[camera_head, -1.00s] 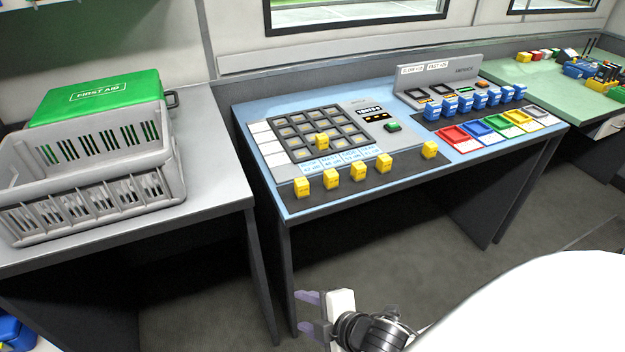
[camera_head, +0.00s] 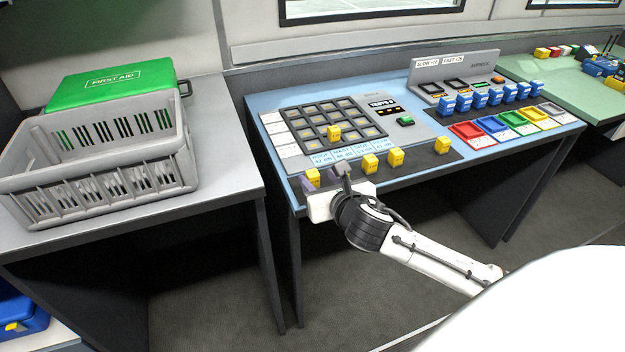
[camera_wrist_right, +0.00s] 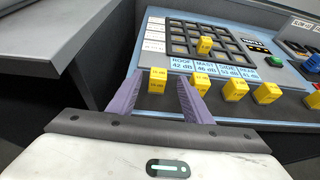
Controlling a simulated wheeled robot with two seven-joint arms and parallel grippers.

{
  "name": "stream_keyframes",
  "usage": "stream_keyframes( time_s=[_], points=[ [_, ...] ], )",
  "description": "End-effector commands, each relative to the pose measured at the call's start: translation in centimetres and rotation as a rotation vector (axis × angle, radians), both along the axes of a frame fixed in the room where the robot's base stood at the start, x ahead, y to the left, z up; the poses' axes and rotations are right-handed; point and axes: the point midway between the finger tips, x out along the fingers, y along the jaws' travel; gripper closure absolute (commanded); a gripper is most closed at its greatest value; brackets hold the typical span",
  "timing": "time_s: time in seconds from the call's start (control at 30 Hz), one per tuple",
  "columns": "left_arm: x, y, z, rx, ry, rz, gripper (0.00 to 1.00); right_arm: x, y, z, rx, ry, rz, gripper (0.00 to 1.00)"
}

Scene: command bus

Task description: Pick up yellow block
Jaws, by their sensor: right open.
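Several yellow blocks stand in a row on the dark front strip of the blue panel desk, among them blocks at the left end (camera_head: 313,176), the middle (camera_head: 370,163) and the right (camera_head: 442,145). Another yellow block (camera_head: 334,133) sits in the dark grid. My right gripper (camera_head: 327,178) is open at the desk's front edge, by the left end of the row, partly hiding blocks there. In the right wrist view, the leftmost yellow block (camera_wrist_right: 157,80) shows between the open purple fingers (camera_wrist_right: 157,92), beyond them. A second block (camera_wrist_right: 201,82) is just right of the right finger. My left gripper is not in view.
A grey basket (camera_head: 100,170) and a green first aid case (camera_head: 110,85) stand on the grey table at left. Blue blocks (camera_head: 480,98) and coloured trays (camera_head: 492,123) are on the right part of the blue desk (camera_head: 262,101). A gap separates the two tables.

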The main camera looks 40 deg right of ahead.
Motion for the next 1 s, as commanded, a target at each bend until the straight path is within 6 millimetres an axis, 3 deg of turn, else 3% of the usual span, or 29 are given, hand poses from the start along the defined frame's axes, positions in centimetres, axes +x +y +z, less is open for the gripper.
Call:
stream_keyframes(
  time_s=[0.4,0.67,0.93,1.0],
  points=[
    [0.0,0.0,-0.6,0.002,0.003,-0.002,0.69,4.5,-0.9,-2.2,0.003,-0.001,0.000,0.55],
    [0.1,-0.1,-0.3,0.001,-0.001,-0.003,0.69,4.7,-1.0,-2.3,0.003,0.000,0.001,0.55],
    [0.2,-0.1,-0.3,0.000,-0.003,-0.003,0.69,4.6,-1.0,-2.3,0.003,0.000,0.001,0.99],
    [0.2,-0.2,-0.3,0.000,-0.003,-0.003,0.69,4.6,-1.0,-2.3,0.003,-0.001,0.001,0.99]
  ],
)
